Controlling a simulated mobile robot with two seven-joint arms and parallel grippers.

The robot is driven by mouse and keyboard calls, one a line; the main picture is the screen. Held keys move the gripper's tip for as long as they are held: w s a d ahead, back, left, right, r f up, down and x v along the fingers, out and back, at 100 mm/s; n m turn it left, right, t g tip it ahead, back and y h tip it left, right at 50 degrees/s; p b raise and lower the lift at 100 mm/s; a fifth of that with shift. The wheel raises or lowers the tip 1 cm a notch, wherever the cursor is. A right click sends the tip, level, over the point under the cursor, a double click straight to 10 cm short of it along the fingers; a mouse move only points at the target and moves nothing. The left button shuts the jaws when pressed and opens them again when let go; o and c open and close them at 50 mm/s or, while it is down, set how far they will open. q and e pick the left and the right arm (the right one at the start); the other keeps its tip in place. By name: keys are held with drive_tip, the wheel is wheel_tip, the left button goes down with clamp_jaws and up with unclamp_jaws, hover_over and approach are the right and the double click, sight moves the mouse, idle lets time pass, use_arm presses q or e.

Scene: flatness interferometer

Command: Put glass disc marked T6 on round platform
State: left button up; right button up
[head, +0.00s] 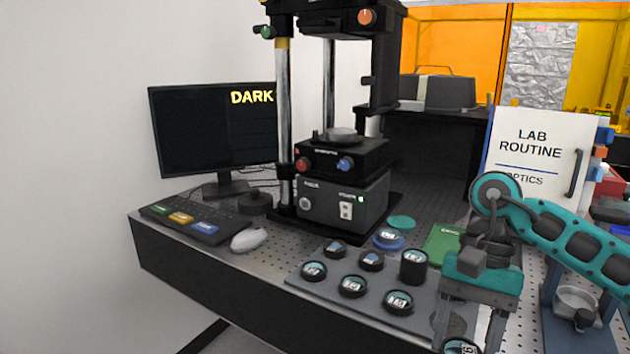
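Several small glass discs in dark rings stand on a grey tray (300,279); their printed marks are too small to read surely. A disc (460,346) with a pale label, perhaps ending in 6, shows at the bottom edge, partly cut off. My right gripper (468,338) points down there, its fingers apart on either side of that disc. Its fingertips run to the frame's edge, so I cannot tell whether they touch the disc. A grey round platform (342,134) sits on the black stage of the instrument, with nothing visible on it. My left gripper is not in view.
A monitor (205,135) reading DARK, a keypad (195,224) and a mouse (248,239) are at left. Tall posts (284,100) flank the platform. A blue round piece (388,239) and a green card (443,244) lie behind the tray. A LAB ROUTINE board (538,150) stands at right.

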drive_tip(key=f+n, duration=0.1)
drive_tip(key=n, duration=0.1)
drive_tip(key=f+n+h, duration=0.1)
drive_tip(key=f+n, duration=0.1)
drive_tip(key=f+n+h, duration=0.1)
drive_tip(key=n, duration=0.1)
drive_tip(key=shift+a+f, duration=0.3)
drive_tip(key=shift+a, duration=0.05)
drive_tip(key=shift+s, duration=0.1)
